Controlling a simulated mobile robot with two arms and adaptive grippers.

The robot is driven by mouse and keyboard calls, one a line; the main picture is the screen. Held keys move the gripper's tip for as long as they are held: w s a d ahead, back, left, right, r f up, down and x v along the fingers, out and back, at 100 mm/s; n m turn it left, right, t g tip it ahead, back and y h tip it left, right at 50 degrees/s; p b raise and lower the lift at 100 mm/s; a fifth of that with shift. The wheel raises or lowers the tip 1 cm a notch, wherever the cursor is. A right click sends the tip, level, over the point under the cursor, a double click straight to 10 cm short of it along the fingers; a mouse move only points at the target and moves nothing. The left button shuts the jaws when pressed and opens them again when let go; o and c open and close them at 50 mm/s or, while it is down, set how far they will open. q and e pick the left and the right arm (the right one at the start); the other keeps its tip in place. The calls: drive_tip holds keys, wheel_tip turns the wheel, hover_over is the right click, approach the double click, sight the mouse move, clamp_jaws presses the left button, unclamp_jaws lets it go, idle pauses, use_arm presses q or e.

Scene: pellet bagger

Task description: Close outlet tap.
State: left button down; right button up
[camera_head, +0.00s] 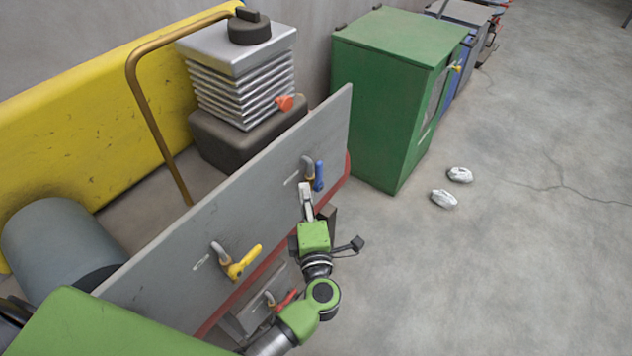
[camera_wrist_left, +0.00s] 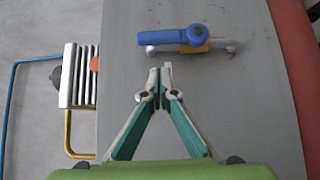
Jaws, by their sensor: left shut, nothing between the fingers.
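A grey panel (camera_head: 225,225) carries taps with coloured levers: a blue lever (camera_head: 319,175) at its far end and a yellow lever (camera_head: 245,262) nearer me. A red lever (camera_head: 286,300) sits lower, partly behind my arm. I cannot tell which one is the outlet tap. My left gripper (camera_head: 306,188) is shut and empty, its fingertips close to the blue lever. In the left wrist view the fingertips (camera_wrist_left: 160,68) point at the blue lever (camera_wrist_left: 180,38), a small gap below it in the picture. That lever lies along its grey pipe with a brass-coloured body.
A green cabinet (camera_head: 390,90) stands beyond the panel. A ribbed metal stack (camera_head: 240,75) and a bent brown pipe (camera_head: 150,110) stand behind it. Two pale lumps (camera_head: 445,199) lie on the floor. The floor at the right (camera_head: 520,240) is clear.

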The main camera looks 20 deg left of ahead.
sight(319, 176)
use_arm(q)
drive_tip(key=shift+w+d, duration=0.4)
drive_tip(key=shift+w, duration=0.45)
drive_tip(key=shift+w+d, duration=0.4)
drive_tip(key=shift+w, duration=0.45)
